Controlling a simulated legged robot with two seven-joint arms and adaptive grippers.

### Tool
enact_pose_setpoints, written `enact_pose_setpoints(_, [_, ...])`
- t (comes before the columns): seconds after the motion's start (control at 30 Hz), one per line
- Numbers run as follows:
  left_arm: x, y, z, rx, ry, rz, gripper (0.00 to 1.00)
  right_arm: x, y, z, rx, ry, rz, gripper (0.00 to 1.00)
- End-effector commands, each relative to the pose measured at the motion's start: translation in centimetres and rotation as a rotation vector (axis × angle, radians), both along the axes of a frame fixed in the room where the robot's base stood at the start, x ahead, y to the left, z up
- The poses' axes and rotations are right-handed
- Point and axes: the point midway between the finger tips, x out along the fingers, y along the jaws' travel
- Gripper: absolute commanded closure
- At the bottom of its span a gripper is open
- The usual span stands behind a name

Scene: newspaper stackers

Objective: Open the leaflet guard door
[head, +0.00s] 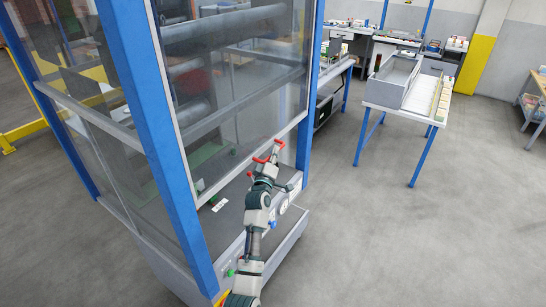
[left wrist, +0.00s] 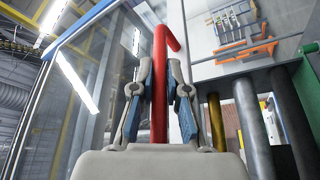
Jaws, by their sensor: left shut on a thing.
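The leaflet guard door (head: 225,179) is a clear panel in a grey frame on the front of a machine with blue posts. Its grey bottom rail runs above a dark deck (head: 232,208), which shows below it. A red handle (head: 277,142) sits at the rail, partly hidden by my gripper. My left gripper (head: 266,159) is at this handle. In the left wrist view the red handle (left wrist: 160,75) stands between the two fingers of my left gripper (left wrist: 160,100), which are shut on it. My right gripper is in neither view.
A front panel with buttons (head: 229,272) lies below the deck. A white table (head: 408,112) with blue legs and a grey tray (head: 394,84) stands at the right. The grey floor in front of it is clear. A yellow rail (head: 22,131) is at the far left.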

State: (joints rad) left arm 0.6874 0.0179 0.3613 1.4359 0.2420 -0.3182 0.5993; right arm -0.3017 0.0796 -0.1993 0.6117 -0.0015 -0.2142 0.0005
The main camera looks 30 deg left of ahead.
Motion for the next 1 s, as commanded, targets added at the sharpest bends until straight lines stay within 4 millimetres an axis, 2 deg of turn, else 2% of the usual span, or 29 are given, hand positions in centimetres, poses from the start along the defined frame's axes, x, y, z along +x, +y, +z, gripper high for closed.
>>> enact_pose_setpoints(0.03, [0.0, 0.1, 1.4, 0.001, -0.006, 0.002, 1.00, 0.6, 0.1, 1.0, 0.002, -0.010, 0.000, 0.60])
enact_pose_setpoints(0.27, [0.0, 0.1, 4.6, 0.001, -0.006, 0.003, 1.00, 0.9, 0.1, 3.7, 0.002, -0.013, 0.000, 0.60])
enact_pose_setpoints(0.6, [0.0, 0.1, 10.8, 0.001, -0.006, 0.002, 1.00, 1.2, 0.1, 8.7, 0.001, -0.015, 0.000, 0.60])
enact_pose_setpoints(0.8, [0.0, 0.1, 12.7, 0.002, -0.005, 0.003, 1.00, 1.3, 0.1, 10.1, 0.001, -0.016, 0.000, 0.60])
enact_pose_setpoints(1.0, [0.0, 0.1, 13.0, 0.001, -0.004, 0.003, 1.00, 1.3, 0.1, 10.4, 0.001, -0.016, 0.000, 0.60])
